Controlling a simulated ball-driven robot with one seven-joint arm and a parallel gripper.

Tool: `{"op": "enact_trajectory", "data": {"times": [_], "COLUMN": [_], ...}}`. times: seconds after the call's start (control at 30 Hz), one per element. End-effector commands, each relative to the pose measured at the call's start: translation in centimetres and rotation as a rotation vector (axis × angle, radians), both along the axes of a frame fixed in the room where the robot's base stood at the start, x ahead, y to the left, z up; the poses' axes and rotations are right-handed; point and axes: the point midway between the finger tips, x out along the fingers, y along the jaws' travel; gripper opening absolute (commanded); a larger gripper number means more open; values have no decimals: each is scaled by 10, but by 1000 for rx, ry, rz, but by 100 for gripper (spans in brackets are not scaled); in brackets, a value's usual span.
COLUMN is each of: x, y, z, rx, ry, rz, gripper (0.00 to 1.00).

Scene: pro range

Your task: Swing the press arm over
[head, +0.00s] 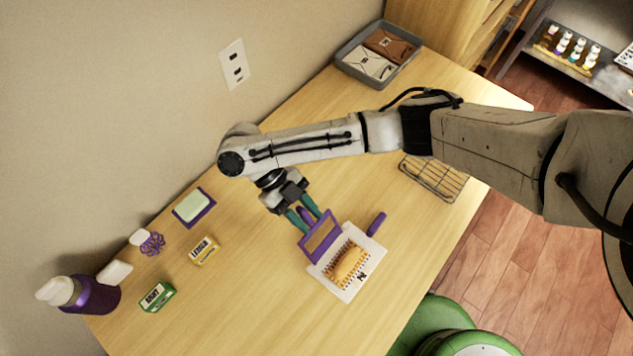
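The press has a white base plate (345,290) with a ribbed orange-tan piece (350,264) on it. Its press arm is a purple frame (320,237), raised at the base's upper left side, not flat over the piece. My gripper (305,216) comes down at the frame's upper end. Its two teal fingers stand apart, with a purple part between them that looks like the arm's handle. I cannot tell whether the fingers grip it. The view from above hides the contact and the hinge.
A purple-handled tool (377,223) lies right of the press. A wire rack (434,178) sits near the right edge. A grey tray (345,50) is at the back. Small boxes (204,251), a pad (193,206) and a purple bottle (95,296) are left. The front middle is clear.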

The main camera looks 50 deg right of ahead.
Motion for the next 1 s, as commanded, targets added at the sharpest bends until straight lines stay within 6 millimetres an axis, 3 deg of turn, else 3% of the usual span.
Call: {"op": "enact_trajectory", "data": {"times": [0.23,0.8,1.0], "x": [4,42,46], "y": [0,0,1], "z": [3,35,39], "rx": [-1,-2,0], "ry": [-1,-2,0], "rz": [0,-1,0], "gripper": [36,36,36]}}
